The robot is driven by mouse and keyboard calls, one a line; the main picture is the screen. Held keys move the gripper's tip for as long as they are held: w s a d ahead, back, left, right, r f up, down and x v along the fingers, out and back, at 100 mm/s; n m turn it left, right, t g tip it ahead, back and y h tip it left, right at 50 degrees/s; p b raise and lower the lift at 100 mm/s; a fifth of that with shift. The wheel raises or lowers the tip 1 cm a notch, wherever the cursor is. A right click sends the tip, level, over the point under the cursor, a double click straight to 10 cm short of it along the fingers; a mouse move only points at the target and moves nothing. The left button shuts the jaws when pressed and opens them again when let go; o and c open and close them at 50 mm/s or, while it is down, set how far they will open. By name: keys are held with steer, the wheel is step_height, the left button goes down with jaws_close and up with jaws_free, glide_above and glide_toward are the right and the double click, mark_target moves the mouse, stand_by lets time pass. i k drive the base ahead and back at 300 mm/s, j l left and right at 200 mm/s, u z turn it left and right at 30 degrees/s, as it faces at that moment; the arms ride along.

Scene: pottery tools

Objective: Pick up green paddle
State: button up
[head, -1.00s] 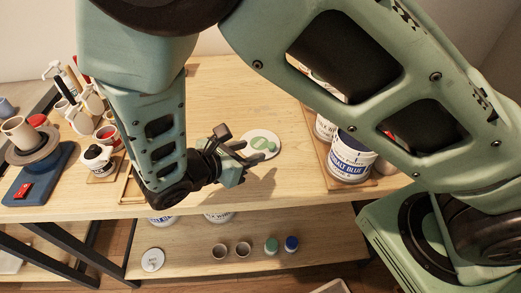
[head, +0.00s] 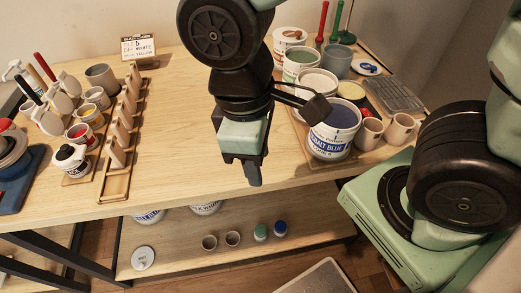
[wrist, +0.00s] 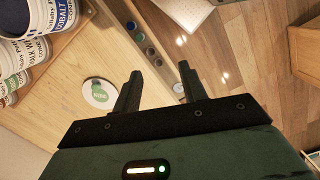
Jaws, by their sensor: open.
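The green paddle (wrist: 99,90) lies on a round white dish (wrist: 100,104) on the wooden table, left of my fingers in the wrist view. In the head view my arm hides both the paddle and the dish. My gripper (wrist: 158,72) is open and empty, its two dark fingers apart in the wrist view. In the head view my gripper (head: 254,176) points down over the table near its front edge. The paddle is outside the gap between the fingers.
A cobalt blue tub (head: 331,132) and other tubs stand on a board right of my gripper, with two mugs (head: 385,131) beside them. A wooden rack (head: 118,150) stands left. Small jars sit on the lower shelf (head: 300,205). The table's middle left is clear.

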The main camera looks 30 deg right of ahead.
mark_target(333, 38)
steer(key=z, duration=0.95)
